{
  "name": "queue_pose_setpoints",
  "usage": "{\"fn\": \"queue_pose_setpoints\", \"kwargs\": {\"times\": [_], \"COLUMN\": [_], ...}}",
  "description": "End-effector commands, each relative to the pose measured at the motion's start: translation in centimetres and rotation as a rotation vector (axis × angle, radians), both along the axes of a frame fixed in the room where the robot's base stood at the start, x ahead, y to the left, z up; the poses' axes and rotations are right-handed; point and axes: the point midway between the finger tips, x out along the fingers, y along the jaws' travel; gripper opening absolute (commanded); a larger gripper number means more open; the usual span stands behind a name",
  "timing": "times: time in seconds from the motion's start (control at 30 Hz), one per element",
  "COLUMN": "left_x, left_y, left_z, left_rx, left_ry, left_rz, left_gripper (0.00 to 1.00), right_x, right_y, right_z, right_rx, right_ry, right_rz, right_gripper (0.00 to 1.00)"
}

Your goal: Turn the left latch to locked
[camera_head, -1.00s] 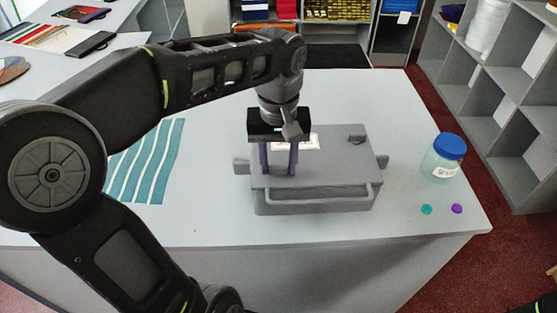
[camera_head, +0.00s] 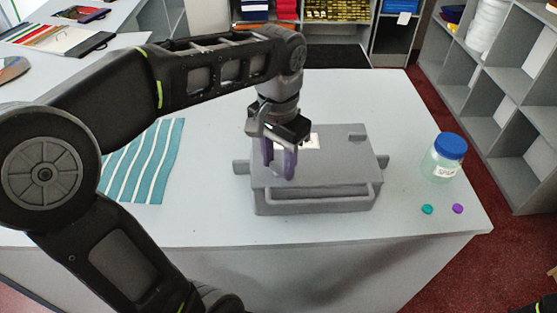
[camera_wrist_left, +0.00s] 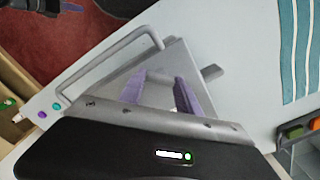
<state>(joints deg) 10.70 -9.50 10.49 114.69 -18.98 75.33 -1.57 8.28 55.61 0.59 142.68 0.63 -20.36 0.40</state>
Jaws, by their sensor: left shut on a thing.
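A grey case (camera_head: 335,173) with a front handle (camera_head: 325,194) sits on the pale counter. My left gripper (camera_head: 279,171) points down at the left part of its lid, its purple fingers shut on the left latch. The latch is mostly hidden by the fingers in the head view. In the left wrist view the gripper (camera_wrist_left: 158,82) has its fingertips at the lid of the case (camera_wrist_left: 178,61), with a small grey piece between them. The right latch (camera_head: 357,138) is a small dark grey piece at the lid's right side. My right gripper is not in view.
A jar with a blue lid (camera_head: 450,146) stands right of the case. A teal disc (camera_head: 428,209) and a purple disc (camera_head: 457,208) lie in front of it. A white label (camera_head: 311,141) is on the lid.

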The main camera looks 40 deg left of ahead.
Motion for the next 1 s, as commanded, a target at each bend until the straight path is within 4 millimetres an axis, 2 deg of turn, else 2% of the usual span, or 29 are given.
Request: {"fn": "queue_pose_setpoints", "kwargs": {"times": [0.6, 1.0], "left_x": [0.02, 0.01], "left_y": [-0.02, 0.00], "left_z": [0.02, 0.03], "left_rx": [0.001, 0.001], "left_ry": [0.000, 0.000], "left_rz": [-0.577, -0.798], "left_gripper": [0.00, 0.00], "right_x": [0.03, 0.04], "right_y": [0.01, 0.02], "right_z": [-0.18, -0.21], "right_rx": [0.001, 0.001], "right_ry": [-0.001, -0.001], "right_rz": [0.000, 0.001], "right_gripper": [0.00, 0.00]}}
